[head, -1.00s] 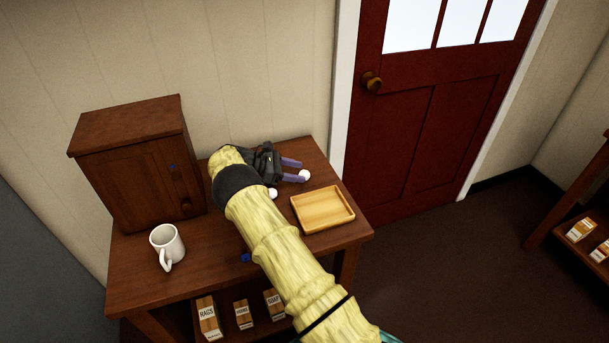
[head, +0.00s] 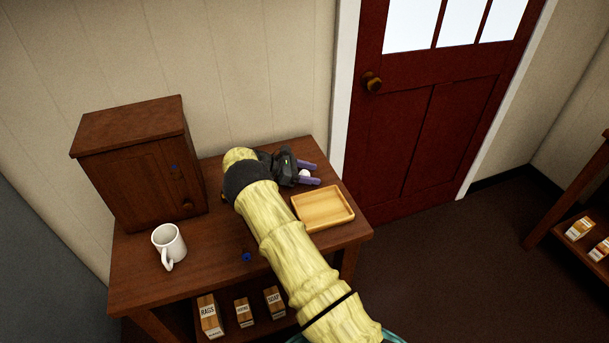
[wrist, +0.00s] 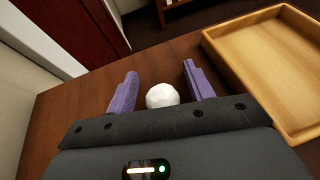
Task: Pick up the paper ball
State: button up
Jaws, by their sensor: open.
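The paper ball (head: 304,173) is small, white and faceted, and lies on the wooden table top (head: 215,250) near its back right corner. My gripper (head: 316,174) is open, low over the table, with a purple finger on either side of the ball. In the wrist view the ball (wrist: 162,95) sits between the two open fingers of the gripper (wrist: 160,72), close to the palm.
A wooden tray (head: 347,216) stands just right of my gripper. A white mug (head: 168,245) and a brown cabinet (head: 138,165) stand at the left of the table. A small blue item (head: 246,257) lies near the front edge. The wall is close behind.

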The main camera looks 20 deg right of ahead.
jog(key=shift+c, duration=0.4)
jog(key=c, duration=0.9)
jog(key=shift+c, duration=0.2)
notch_tip(320, 180, up, 10)
dwell(0.3)
